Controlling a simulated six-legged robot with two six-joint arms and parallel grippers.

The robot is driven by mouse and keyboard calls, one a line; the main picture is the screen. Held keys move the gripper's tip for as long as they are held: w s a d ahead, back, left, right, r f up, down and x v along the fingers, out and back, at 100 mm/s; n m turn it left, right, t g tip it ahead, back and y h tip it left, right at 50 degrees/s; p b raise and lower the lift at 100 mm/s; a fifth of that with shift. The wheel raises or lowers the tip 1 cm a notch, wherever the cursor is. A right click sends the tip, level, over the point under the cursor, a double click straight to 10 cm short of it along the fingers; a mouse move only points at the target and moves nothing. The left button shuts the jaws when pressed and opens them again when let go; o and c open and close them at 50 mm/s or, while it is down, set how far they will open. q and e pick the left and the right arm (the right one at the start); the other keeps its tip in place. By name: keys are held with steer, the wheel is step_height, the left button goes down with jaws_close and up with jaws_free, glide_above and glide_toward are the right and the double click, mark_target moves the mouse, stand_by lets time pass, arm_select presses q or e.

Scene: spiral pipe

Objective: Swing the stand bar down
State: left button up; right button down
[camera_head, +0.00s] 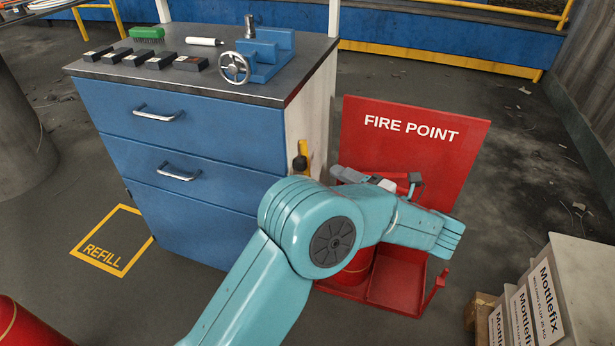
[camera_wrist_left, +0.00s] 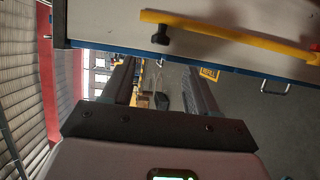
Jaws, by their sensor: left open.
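The red stand (camera_head: 405,140), marked FIRE POINT, stands right of the blue cabinet. Its low tray has a short red bar (camera_head: 437,288) rising at the front right corner; I cannot tell for sure that this is the stand bar. A red cylinder (camera_head: 357,268) in the stand is mostly hidden behind my teal arm. My left gripper (camera_head: 348,176) is in front of the back panel, near the cabinet's side. In the left wrist view its two dark fingers (camera_wrist_left: 157,78) are apart with nothing between them. The right gripper is not visible.
The blue cabinet (camera_head: 190,120) carries a vise (camera_head: 262,60) and small items. A yellow strip (camera_wrist_left: 235,36) with a black knob (camera_wrist_left: 161,36) is on its pale side. White boxes (camera_head: 540,305) stand at the lower right. A red drum (camera_head: 25,325) is at lower left.

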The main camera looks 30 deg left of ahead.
mark_target(305, 167)
arm_select(q)
steer(key=a+b, duration=0.1)
steer(key=a, duration=0.2)
steer(key=w+a+b, duration=0.1)
steer(key=a, duration=0.1)
steer(key=a+f+b, duration=0.1)
steer(key=a, duration=0.2)
steer(key=shift+w+a+f, duration=0.1)
steer(key=shift+w+a, duration=0.05)
steer(key=shift+a, duration=0.15)
steer(key=shift+w+a+b, duration=0.1)
steer(key=shift+a+b, duration=0.25)
steer(key=shift+a, duration=0.3)
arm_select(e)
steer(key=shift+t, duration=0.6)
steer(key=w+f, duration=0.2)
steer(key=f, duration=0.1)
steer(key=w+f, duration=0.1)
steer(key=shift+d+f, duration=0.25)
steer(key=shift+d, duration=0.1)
